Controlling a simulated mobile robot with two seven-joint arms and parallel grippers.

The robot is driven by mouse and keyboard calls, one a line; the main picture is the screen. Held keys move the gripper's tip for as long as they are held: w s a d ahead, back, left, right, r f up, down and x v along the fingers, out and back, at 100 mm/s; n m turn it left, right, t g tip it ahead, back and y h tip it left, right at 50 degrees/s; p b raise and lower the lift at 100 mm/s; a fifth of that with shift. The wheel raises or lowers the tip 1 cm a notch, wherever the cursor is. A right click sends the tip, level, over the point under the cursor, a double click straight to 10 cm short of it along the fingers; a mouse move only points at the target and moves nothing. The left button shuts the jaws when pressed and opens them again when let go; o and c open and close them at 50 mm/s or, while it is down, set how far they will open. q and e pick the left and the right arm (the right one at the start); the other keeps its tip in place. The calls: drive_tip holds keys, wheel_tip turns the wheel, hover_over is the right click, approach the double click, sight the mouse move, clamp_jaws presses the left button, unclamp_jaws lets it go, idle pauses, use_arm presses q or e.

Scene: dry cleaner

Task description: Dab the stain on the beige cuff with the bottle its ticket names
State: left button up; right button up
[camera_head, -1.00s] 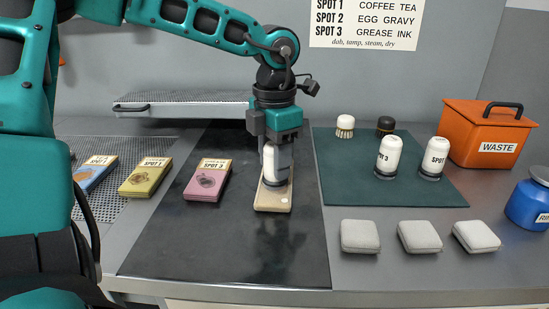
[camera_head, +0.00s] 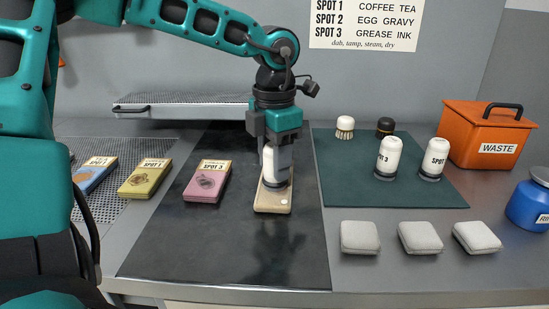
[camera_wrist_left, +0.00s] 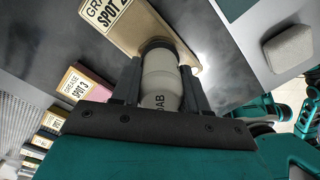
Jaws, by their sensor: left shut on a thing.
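The beige cuff (camera_head: 271,201) lies on the dark board. Its ticket (camera_wrist_left: 104,14) shows in the left wrist view and reads "SPOT 2", with part of a word starting "GR". My left gripper (camera_head: 276,160) is shut on a white bottle (camera_head: 268,165), upright with its dark lower end on or just over the cuff. The bottle also shows in the left wrist view (camera_wrist_left: 161,82); of its label only "DAB" is legible. The stain is not visible, and the bottle covers part of the cuff.
Pink (camera_head: 204,187), yellow (camera_head: 143,183) and blue (camera_head: 93,180) ticketed cuffs lie to the left. Two white bottles, one marked 3 (camera_head: 387,157) and one marked SPOT (camera_head: 434,158), stand on the green mat (camera_head: 350,180) with two brushes. Grey pads (camera_head: 360,237) and an orange waste bin (camera_head: 480,145) are right.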

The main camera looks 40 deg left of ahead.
use_arm(q)
drive_tip(key=shift+r+p, duration=2.05)
drive_tip(key=shift+r, duration=1.45)
drive_tip(key=shift+f, duration=0.1)
